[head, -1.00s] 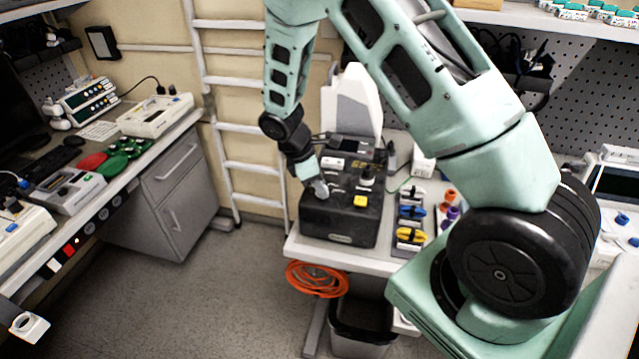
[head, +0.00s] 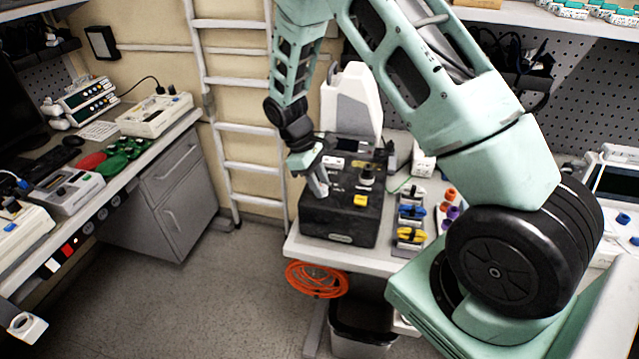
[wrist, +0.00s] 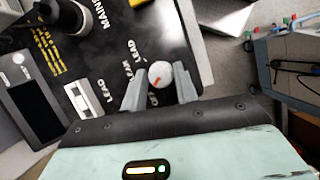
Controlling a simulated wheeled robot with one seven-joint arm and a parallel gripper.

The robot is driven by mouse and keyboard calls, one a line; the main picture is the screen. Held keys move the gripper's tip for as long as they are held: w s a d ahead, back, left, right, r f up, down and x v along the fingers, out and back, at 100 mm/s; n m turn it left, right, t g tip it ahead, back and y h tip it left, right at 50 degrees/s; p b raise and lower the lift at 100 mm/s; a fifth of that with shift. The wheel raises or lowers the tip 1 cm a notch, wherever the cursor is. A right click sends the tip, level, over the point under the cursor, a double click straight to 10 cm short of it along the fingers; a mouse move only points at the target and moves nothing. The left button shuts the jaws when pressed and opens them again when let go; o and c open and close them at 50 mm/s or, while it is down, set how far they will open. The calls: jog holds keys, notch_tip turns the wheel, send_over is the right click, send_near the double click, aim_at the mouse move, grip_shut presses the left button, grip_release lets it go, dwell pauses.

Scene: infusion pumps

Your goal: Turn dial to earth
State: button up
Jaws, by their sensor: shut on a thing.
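In the head view my gripper (head: 320,188) is at the box's left part and hides the dial.
The box also carries a yellow button (head: 360,201) and a black knob (head: 367,177). It stands on a white bench (head: 300,246). Coloured clamps (head: 411,213) lie to its right. A white ladder (head: 232,127) stands behind left. An orange cable coil (head: 316,279) hangs below the bench edge.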

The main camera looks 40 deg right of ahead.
jog(key=shift+w+m+y, duration=0.1)
jog(key=shift+m+y, duration=0.4)
jog(key=shift+m, duration=0.8)
jog(key=o, duration=1)
jog(key=shift+c, duration=0.2)
jog(key=shift+r, duration=0.1)
jog(key=b+v, duration=0.5)
jog(key=v, duration=1.2)
jog(key=shift+w, duration=0.3)
